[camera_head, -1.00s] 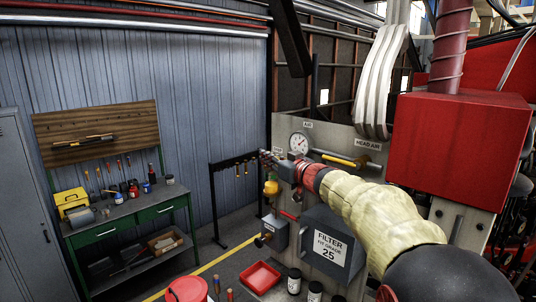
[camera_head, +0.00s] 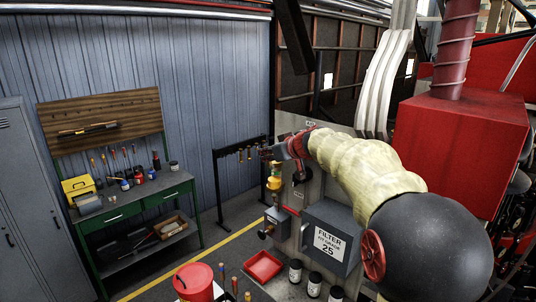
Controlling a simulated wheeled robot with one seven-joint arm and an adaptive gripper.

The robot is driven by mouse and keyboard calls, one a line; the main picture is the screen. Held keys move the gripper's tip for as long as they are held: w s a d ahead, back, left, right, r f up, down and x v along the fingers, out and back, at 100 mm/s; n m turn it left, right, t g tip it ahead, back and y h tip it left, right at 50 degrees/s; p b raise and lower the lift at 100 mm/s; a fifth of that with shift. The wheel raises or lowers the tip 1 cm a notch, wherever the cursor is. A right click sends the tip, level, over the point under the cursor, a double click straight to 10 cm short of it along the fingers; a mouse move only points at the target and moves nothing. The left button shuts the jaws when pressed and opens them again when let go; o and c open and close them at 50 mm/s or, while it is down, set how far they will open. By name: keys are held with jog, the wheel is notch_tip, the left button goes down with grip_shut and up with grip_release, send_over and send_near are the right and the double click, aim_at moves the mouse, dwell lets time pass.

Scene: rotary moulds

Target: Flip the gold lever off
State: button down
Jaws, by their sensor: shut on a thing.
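My gripper (camera_head: 268,154) is small and dark at the end of my arm, in front of the grey valve panel (camera_head: 312,190). It is shut at the top of a yellow-gold fitting (camera_head: 274,183), where the gold lever appears to be. The fingers cover the held part, so the lever's exact angle is hard to tell. A horizontal yellow handle by the HEAD AIR label, seen earlier, is now hidden behind my arm, as is the round gauge.
A grey filter box (camera_head: 328,240) sits below my arm, with a red tray (camera_head: 263,266) and dark jars (camera_head: 314,284) near it. A red bucket (camera_head: 194,282) stands in front. A workbench (camera_head: 135,205) is at the left. A large red box (camera_head: 462,145) is close to my arm on the right.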

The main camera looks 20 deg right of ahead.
jog(key=shift+w+a+f+g, duration=0.15)
jog(key=shift+w+g, duration=0.15)
jog(key=shift+g, duration=0.6)
jog(key=shift+h, duration=0.4)
jog(key=c, duration=2)
grip_release()
jog(key=shift+o, duration=0.2)
jog(key=v, duration=1.2)
jog(key=shift+o, duration=0.3)
jog(key=shift+w, duration=0.2)
